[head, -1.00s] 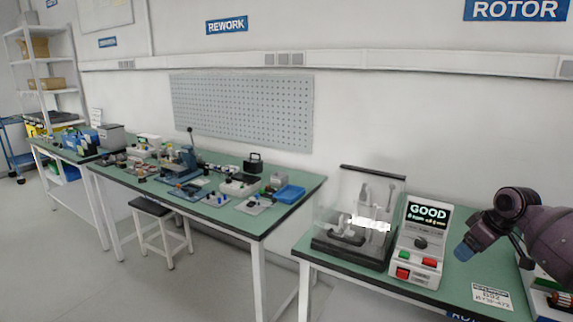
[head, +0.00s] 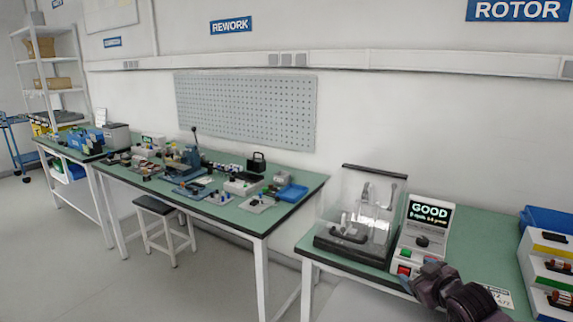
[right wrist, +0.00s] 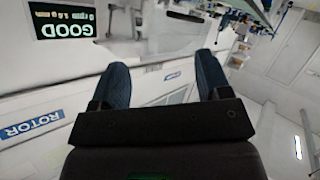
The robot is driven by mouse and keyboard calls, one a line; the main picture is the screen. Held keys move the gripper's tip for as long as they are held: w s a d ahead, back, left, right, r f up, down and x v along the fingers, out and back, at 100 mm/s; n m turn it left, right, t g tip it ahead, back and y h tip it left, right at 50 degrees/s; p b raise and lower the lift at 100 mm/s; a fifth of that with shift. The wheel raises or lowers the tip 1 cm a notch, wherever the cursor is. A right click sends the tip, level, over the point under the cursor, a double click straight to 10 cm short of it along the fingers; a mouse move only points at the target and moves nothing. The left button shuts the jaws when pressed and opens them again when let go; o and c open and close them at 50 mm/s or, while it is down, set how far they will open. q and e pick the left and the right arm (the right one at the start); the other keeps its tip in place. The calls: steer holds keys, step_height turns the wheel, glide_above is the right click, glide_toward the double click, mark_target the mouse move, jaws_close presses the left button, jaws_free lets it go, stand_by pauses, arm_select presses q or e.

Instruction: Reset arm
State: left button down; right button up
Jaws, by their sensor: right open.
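My right gripper (head: 420,280) is low at the front edge of the right-hand green bench (head: 470,243), in front of the tester (head: 421,241) whose screen reads GOOD. In the right wrist view its two blue fingers (right wrist: 161,78) are spread apart with nothing between them. That view is turned over, and the GOOD screen (right wrist: 62,22) shows upside down at its top left. My right arm hides the lower right part of the tester. My left gripper is in neither view.
A clear-covered fixture (head: 357,220) stands left of the tester. A drawer unit with a blue bin (head: 547,222) on top stands at the right. The rework bench (head: 283,218) is crowded with tools and bins; a stool (head: 153,205) is under its edge. The floor in front is clear.

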steer(key=s+a+f+m+g+h, duration=0.1)
steer(key=s+f, duration=0.6)
steer(key=s, duration=0.4)
steer(key=s+a+f+m, duration=0.2)
steer(key=s+f, duration=0.4)
steer(key=s, duration=0.6)
steer(key=s+a+f+m+g+h, duration=0.1)
steer(key=s+f+m, duration=0.1)
steer(key=s+f, duration=0.5)
steer(key=s, duration=0.4)
steer(key=shift+s+a+f+g+h, duration=0.15)
steer(key=shift+s+f+g+h, duration=0.05)
steer(key=shift+f+g+h, duration=0.15)
